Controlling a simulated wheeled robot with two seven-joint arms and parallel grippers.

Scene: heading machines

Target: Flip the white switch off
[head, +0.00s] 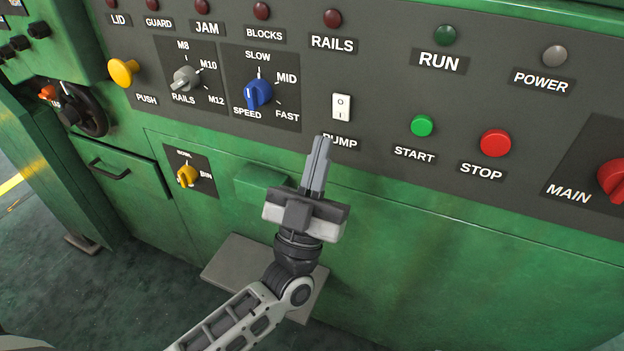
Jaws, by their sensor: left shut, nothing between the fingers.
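The white rocker switch (341,107) is on the dark control panel, above the label PUMP (341,142). It carries small dark marks; I cannot tell from this view which side is pressed in. My left gripper (321,141) is shut and empty, with its fingers pointing up at the panel. Its fingertips show just below and slightly left of the switch and cover the start of the PUMP label. I cannot tell how far the tips are from the panel. My right gripper is not in view.
The blue SPEED knob (258,93) is left of the switch, and the grey RAILS knob (186,78) is further left. The green START button (422,125), red STOP button (495,143) and red MAIN knob (613,177) are to the right. A grey plate (235,262) juts out low down.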

